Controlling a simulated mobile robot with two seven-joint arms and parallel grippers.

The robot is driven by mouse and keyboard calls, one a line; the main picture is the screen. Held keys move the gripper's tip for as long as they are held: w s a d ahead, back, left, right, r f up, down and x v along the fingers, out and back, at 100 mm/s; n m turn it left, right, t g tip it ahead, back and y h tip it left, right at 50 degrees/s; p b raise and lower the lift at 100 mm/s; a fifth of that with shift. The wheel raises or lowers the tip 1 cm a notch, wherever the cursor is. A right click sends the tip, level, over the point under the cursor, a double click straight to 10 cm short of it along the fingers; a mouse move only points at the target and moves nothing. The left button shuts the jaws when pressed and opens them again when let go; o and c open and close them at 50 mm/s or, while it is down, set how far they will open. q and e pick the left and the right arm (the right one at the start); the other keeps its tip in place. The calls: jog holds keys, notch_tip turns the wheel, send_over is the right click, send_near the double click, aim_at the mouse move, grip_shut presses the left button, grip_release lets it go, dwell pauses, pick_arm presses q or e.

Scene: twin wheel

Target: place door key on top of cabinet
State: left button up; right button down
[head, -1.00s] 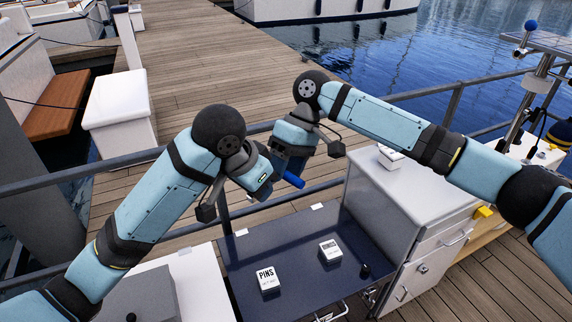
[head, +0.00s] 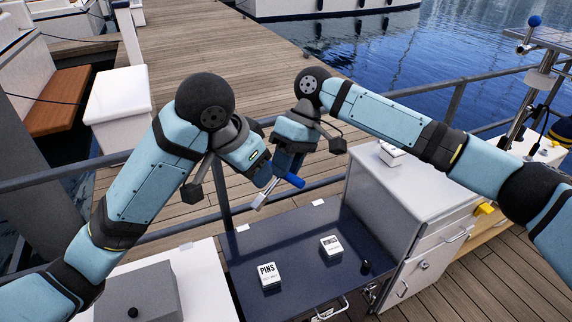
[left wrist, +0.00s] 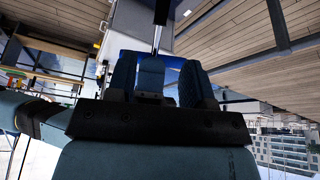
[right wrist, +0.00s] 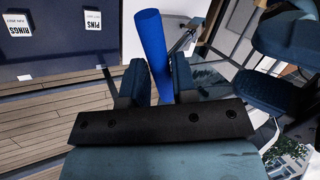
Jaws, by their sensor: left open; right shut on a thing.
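The door key appears as a blue bar handle (head: 292,180) with a metal shaft across it, pointing down-left in the head view. My right gripper (head: 286,160) is shut on the blue handle above the dark table; the handle also shows between its fingers in the right wrist view (right wrist: 152,45). My left gripper (head: 264,172) is open just left of the key, close to the right gripper. In the left wrist view the metal shaft (left wrist: 157,36) stands beyond its fingers. The white cabinet (head: 430,194) with drawers stands to the right, its top mostly bare.
A small white box (head: 390,154) sits at the back of the cabinet top. The dark table (head: 305,270) below holds a pins box (head: 267,275) and another labelled box (head: 331,246). A railing (head: 225,212) runs behind the grippers.

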pick_arm(q)
jog(key=v, duration=0.7)
jog(key=s+d+f+n+h, duration=0.1)
jog(key=d+f+h, duration=0.1)
jog(key=f, duration=0.7)
jog(key=s+d+f+t+h, duration=0.1)
jog(key=d+f, duration=0.1)
jog(key=f, duration=0.7)
jog(key=s+d+f+n+h, duration=0.1)
jog(key=s+d+f+h, duration=0.15)
jog(key=f, duration=0.65)
jog(key=s+a+f+n+t+y, duration=0.1)
jog(key=s+a+f+t+y, duration=0.1)
jog(key=s+a+f, duration=0.4)
jog(key=s+a+f+n+t+y, duration=0.2)
jog(key=s+a+f, duration=0.5)
jog(key=f, duration=0.5)
jog(key=a+t+y, duration=0.1)
jog(key=a+t, duration=0.1)
jog(key=shift+s+a+f+t, duration=0.2)
jog(key=shift+a+f+t, duration=0.1)
jog(key=shift+a+f, duration=0.1)
